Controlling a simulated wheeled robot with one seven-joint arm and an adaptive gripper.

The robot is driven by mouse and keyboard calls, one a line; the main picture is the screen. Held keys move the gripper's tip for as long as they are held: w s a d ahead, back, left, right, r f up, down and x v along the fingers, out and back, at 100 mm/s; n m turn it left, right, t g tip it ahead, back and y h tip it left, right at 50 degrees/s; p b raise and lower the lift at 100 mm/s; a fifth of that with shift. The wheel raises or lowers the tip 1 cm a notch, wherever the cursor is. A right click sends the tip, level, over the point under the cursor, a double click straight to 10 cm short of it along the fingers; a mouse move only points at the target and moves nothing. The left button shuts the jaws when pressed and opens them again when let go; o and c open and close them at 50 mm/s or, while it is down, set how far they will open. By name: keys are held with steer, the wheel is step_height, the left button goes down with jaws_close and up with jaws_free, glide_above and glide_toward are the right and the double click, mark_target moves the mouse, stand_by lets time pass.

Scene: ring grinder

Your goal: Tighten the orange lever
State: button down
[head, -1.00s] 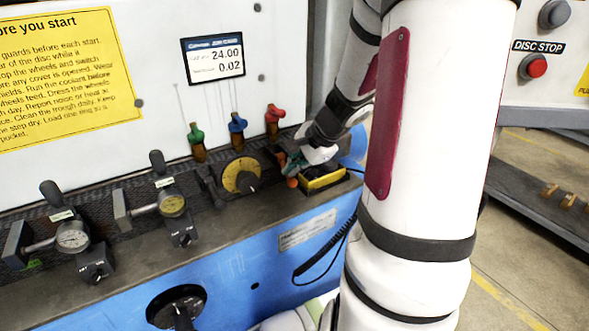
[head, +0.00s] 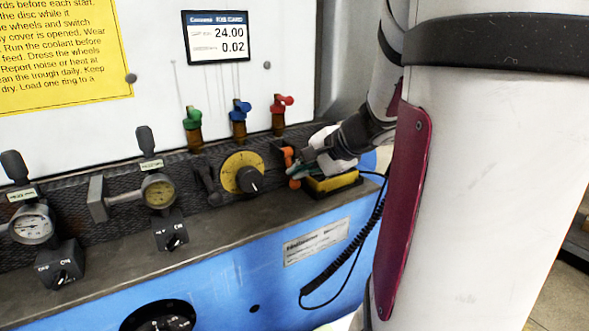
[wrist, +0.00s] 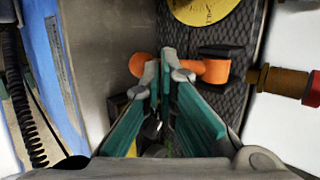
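The orange lever shows in the wrist view (wrist: 215,70) as a round hub with an arm ending in a rounded knob at left. In the head view the orange lever (head: 288,153) sits on the dark rail, its knob hanging low beside my fingers. My gripper (wrist: 161,68) has its teal fingers drawn together at the tips, with only a thin dark gap. The fingertips lie across the middle of the lever and hide that part; I cannot tell whether they touch it. In the head view my gripper (head: 298,171) is small and partly hidden by my wrist.
A yellow dial (head: 243,172) is left of the lever. Green (head: 192,118), blue (head: 239,111) and red (head: 281,103) valve handles stand above. A yellow-and-black box (head: 333,183) is just below my gripper, with a coiled black cable (head: 372,225) beside it.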

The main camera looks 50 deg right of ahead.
steer(key=shift+w+d+f+t+h+b, duration=0.15)
steer(key=shift+f+t+b, duration=0.3)
steer(key=shift+b, duration=1.3)
steer(key=shift+w+f+t+h+b, duration=0.15)
steer(key=shift+f+t+b, duration=0.25)
steer(key=shift+b, duration=1.35)
steer(key=t+b, duration=0.1)
steer(key=b, duration=0.2)
steer(key=t+b, duration=0.1)
steer(key=b, duration=0.2)
steer(key=shift+w+d+f+b, duration=0.1)
steer(key=shift+w+f+b, duration=0.2)
steer(key=shift+b, duration=0.1)
steer(key=shift+w+t+b, duration=0.1)
steer(key=shift+t+b, duration=0.15)
steer(key=shift+b, duration=0.5)
steer(key=shift+w+d+f+b, duration=0.1)
steer(key=shift+w+b, duration=0.05)
steer(key=shift+b, duration=0.9)
